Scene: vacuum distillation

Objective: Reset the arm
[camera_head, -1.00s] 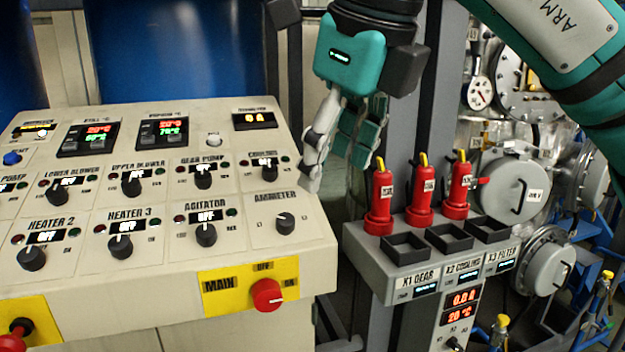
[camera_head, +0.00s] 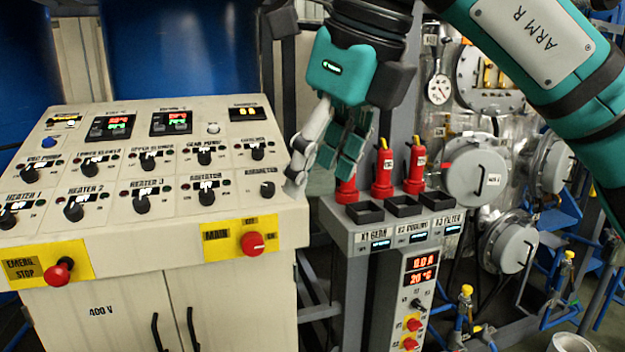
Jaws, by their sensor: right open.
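My right gripper (camera_head: 326,160) hangs from the right arm (camera_head: 545,45), which comes in from the upper right. Its fingers point down and are open, with nothing between them. It hangs in front of the gap between the control panel (camera_head: 150,225) and the plug station (camera_head: 385,238). Its fingers overlap the panel's right edge and partly cover the leftmost red plug (camera_head: 346,190) in the picture; I cannot tell any contact. My left gripper is not in view.
Two more red plugs (camera_head: 382,172) (camera_head: 415,168) stand behind black sockets. The panel carries several black knobs, a red main switch (camera_head: 252,243) and a red emergency stop (camera_head: 57,273). Round vessel covers (camera_head: 478,178) and pipes fill the right. Blue tanks (camera_head: 185,50) stand behind.

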